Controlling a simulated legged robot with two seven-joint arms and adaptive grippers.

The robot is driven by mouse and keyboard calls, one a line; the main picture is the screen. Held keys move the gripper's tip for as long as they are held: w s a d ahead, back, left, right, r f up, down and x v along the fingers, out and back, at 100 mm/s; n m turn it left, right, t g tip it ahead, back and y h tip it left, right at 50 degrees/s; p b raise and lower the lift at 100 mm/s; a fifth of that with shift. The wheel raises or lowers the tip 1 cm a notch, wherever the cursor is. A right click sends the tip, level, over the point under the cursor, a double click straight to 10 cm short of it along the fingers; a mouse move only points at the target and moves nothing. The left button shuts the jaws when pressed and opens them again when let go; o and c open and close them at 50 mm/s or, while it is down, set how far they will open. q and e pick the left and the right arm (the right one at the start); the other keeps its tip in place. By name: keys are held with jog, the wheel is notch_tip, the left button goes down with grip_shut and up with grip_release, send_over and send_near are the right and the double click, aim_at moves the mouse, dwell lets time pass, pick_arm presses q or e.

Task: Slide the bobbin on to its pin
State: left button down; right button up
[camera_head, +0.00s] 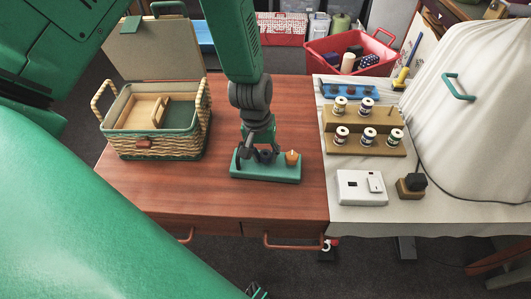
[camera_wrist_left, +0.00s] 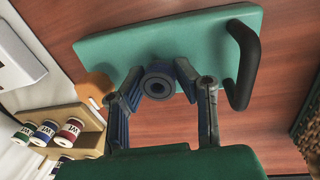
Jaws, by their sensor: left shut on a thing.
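A green base (camera_head: 285,174) lies on the wooden table, with an orange-brown knob (camera_head: 292,157) at its right end and a black curved handle (camera_wrist_left: 248,65) at its other end. My left gripper (camera_head: 264,152) is down over the middle of the base. It is shut on the bobbin (camera_wrist_left: 157,83), a small dark ring with a hole through it, seen between the fingertips in the left wrist view. I make out no pin; the bobbin and fingers may cover it. Whether the bobbin touches the base cannot be told. My right gripper is not in view.
A lidded wicker basket (camera_head: 155,146) stands open at the left. On the pale cloth at the right are a tan stand (camera_head: 384,148) with several thread spools, a blue rack (camera_head: 350,90) and a white box (camera_head: 350,197). The table front (camera_head: 260,207) is clear.

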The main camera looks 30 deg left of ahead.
pick_arm(q)
jog(key=shift+f, duration=0.35)
dwell(0.4)
jog(key=shift+r+p, duration=0.7)
jog(key=shift+r, duration=0.1)
jog(key=shift+n, duration=0.3)
jog(key=shift+f, duration=0.8)
dwell(0.6)
jog(key=shift+r, duration=0.1)
jog(key=shift+r+p, duration=0.55)
jog(key=shift+r, duration=0.15)
